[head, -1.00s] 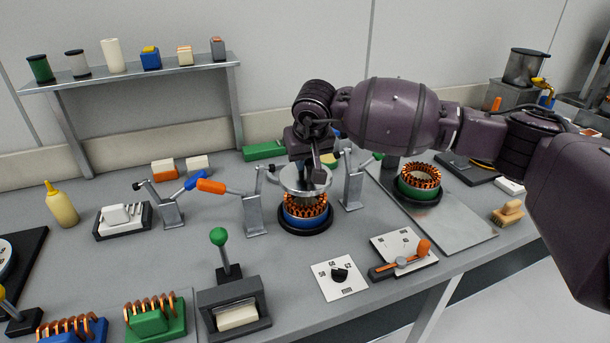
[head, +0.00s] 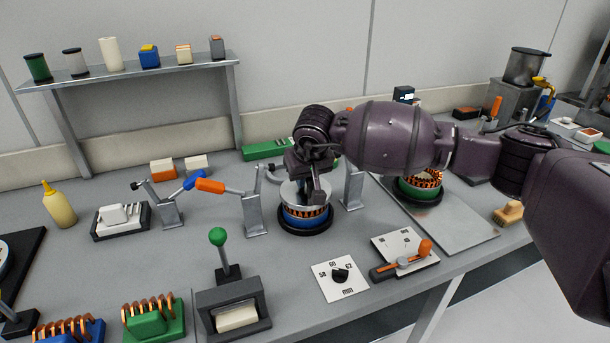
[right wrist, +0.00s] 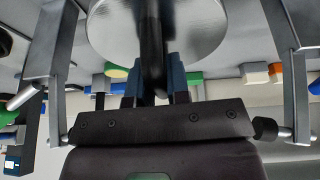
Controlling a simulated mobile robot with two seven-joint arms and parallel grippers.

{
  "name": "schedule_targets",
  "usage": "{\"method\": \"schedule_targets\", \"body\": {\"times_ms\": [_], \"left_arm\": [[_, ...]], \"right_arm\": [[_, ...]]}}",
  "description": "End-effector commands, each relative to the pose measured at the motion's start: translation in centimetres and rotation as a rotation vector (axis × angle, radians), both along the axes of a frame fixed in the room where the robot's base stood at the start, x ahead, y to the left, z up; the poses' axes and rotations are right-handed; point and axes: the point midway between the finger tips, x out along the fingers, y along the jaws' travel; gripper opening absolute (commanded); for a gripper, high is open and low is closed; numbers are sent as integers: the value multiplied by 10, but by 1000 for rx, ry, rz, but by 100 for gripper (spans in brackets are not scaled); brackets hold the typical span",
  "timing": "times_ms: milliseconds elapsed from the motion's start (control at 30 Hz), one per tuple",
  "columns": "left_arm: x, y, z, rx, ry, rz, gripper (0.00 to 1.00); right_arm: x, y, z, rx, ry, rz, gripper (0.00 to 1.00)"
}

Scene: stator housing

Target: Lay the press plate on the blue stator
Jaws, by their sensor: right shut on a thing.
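The press plate (head: 288,194), a round silver disc with a dark central handle, lies level over the blue stator (head: 304,220). A band of copper windings shows under its rim; I cannot tell whether the plate touches them. My right gripper (head: 306,190) points down above the plate, shut on its handle. In the right wrist view the plate (right wrist: 190,35) fills the top middle, with the handle between the blue-grey fingers (right wrist: 155,85). The stator sits in a black round base (head: 325,226). My left gripper is out of view.
Metal clamp posts stand close on both sides of the stator, the left (head: 254,214) with an orange handle (head: 211,186), the right (head: 353,188) partly behind my arm. A green stator (head: 420,193) stands to the right. A dial card (head: 340,278) lies in front.

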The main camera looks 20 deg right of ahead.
Motion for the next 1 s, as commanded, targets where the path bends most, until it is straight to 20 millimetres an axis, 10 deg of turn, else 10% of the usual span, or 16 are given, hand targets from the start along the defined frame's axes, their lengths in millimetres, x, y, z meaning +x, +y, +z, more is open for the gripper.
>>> {"method": "schedule_targets", "body": {"times_ms": [167,200,367,667,1000], "left_arm": [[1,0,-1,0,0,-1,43],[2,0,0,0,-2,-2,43],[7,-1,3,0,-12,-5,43],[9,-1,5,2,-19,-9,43],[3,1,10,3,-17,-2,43]], "right_arm": [[0,0,-3,0,-2,0,0],[0,0,-4,0,0,1,20],[0,0,-3,0,-1,0,42],[0,0,-1,0,-1,0,42],[-14,0,46,0,-6,2,42]]}}
